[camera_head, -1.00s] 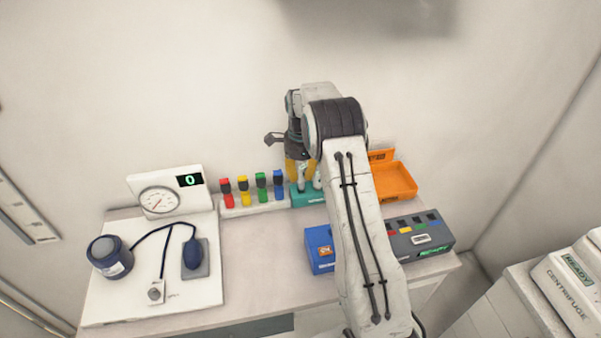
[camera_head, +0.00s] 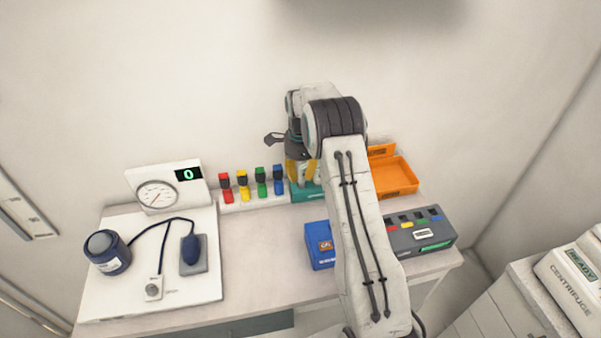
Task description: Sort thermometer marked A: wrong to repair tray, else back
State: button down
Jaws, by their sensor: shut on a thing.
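My gripper (camera_head: 302,174), with yellow fingers, is low at the teal holder (camera_head: 305,194) at the back of the table. It is shut on a small whitish thing, likely a thermometer (camera_head: 303,171), mostly hidden between the fingers. Its mark and reading cannot be made out. The orange tray (camera_head: 396,178) stands to the right of the holder and looks empty where I can see it. My arm hides its left part. A blue box (camera_head: 320,246) with a small orange label stands in front of the holder.
A row of red, yellow, green and blue items in a white rack (camera_head: 255,201) stands left of the holder. A grey device (camera_head: 420,243) with coloured slots is at the right. A gauge and cuff set (camera_head: 157,194) fills the left side. The table's middle is clear.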

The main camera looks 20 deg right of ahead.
jog(key=shift+f+b, duration=0.45)
jog(key=shift+f, duration=0.2)
jog(key=c, duration=1)
grip_release()
jog(key=shift+c, duration=0.2)
notch_tip(320, 180, up, 11)
jog(key=shift+r, duration=0.55)
jog(key=shift+s, duration=0.1)
